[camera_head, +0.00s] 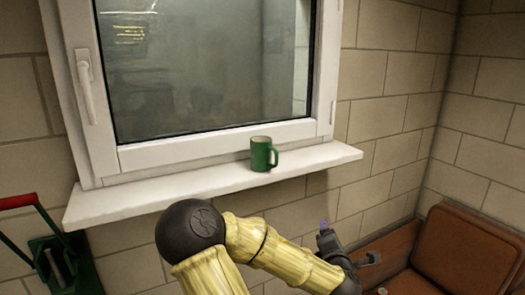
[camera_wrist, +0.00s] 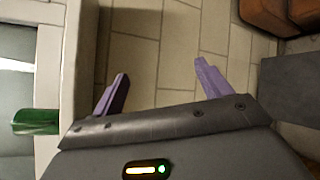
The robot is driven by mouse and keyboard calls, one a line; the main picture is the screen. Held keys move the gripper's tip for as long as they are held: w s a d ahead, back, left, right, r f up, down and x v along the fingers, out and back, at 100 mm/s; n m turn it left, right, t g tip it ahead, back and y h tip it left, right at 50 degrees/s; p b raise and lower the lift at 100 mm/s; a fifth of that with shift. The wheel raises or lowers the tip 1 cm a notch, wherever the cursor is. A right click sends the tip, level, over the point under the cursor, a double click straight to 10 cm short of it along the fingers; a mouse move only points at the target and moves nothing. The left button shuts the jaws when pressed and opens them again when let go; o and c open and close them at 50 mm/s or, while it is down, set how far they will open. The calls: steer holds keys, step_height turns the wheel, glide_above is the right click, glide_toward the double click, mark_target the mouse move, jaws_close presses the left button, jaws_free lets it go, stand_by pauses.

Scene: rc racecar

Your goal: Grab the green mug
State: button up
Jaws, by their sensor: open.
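A green mug (camera_head: 262,155) stands upright on the white windowsill (camera_head: 205,183), with its handle toward the right. In the wrist view the green mug (camera_wrist: 36,121) shows at the left edge, partly cut off and lying sideways in the picture, outside the fingers. My gripper (camera_wrist: 160,85) is open, its two purple fingers wide apart with only the brick wall between them. In the head view my gripper (camera_head: 325,232) is lower than the sill and to the right of the mug, apart from it.
A closed white-framed window (camera_head: 210,70) rises behind the mug. A brown leather seat (camera_head: 465,250) is at the lower right. A green, red-handled object (camera_head: 50,250) stands at the lower left. The sill is clear on both sides of the mug.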

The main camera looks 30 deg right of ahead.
steer(key=w+a+r+n+t+y+p, duration=0.1)
steer(key=a+r+n+t+y+p, duration=0.1)
steer(key=a+r+n, duration=0.5)
steer(key=a+r+n+t+y+p, duration=0.3)
steer(key=a+r+n+y, duration=0.2)
steer(key=r+n, duration=0.6)
step_height(320, 180, up, 2)
steer(key=shift+w+a+r+t, duration=0.15)
steer(key=shift+w+a+t, duration=0.2)
steer(key=shift+a, duration=0.75)
steer(key=p, duration=0.9)
glide_toward(262, 156)
steer(key=w+p, duration=0.1)
steer(key=w, duration=0.2)
steer(key=w+p, duration=0.2)
steer(key=w, duration=0.1)
steer(key=shift+w+d+r, duration=0.1)
steer(key=shift+d+r, duration=0.1)
steer(key=shift+d, duration=0.05)
steer(key=shift+w+f, duration=0.1)
steer(key=shift+w, duration=0.15)
steer(key=shift+d, duration=0.1)
